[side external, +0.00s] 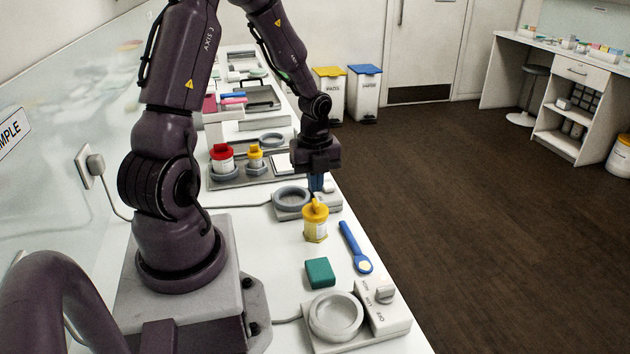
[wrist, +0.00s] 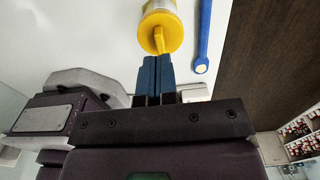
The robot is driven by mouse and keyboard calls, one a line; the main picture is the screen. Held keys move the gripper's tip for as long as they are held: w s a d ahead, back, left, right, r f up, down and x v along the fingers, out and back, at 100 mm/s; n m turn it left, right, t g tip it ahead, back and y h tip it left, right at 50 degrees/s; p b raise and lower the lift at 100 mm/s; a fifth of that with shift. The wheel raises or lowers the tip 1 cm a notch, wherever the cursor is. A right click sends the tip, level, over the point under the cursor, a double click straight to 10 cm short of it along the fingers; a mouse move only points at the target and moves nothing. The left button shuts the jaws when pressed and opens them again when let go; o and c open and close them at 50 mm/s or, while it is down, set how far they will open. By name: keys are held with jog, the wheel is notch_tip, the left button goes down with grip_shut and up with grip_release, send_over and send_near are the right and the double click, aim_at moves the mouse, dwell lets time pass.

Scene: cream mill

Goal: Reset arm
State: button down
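My gripper (side external: 316,188) hangs over the white bench with its blue fingers pointing down. In the wrist view its two fingers (wrist: 156,58) lie close together with nothing visible between them. A jar with a yellow lid (side external: 315,222) stands upright on the bench close to the fingertips. In the wrist view the yellow lid (wrist: 160,32) and its raised grip sit just past the fingertips. I cannot tell whether the fingertips touch the lid, but they are not around it.
A blue spoon (side external: 354,247) and a green block (side external: 320,272) lie nearer the camera. A round-topped device with a knob (side external: 336,316) stands in front; a similar one (side external: 291,197) is behind the jar. Red- and yellow-lidded jars (side external: 222,158) stand on a grey tray (side external: 226,182).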

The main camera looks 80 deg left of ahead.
aim_at(315, 202)
jog(key=shift+d, duration=0.15)
jog(key=shift+f, duration=0.2)
jog(key=shift+f, duration=1.3)
jog(key=shift+r, duration=0.15)
jog(key=shift+r, duration=3.4)
